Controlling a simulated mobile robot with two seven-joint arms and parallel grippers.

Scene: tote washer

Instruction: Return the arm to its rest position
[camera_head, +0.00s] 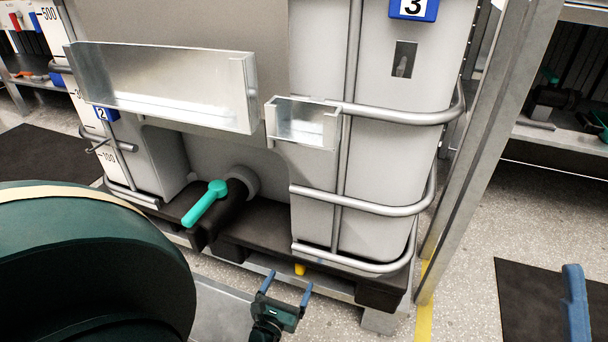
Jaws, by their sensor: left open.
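My left gripper (289,280) is low in the middle of the head view. Its two blue fingers point up and stand apart, with nothing between them. It is in front of the lower edge of a large grey tank's dark base and touches nothing that I can see. The big dark green rounded shape at the lower left is part of my own arm and hides the floor there. A blue upright piece (576,305) at the lower right edge looks like one finger of my right gripper; the rest is out of frame.
The caged grey tank (350,210) has a valve with a teal handle (205,203). Metal trays (170,85) and (304,123) a smaller tray hang on its front. A metal post (475,150) stands right of it. Clear floor and a dark mat (530,290) lie further right.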

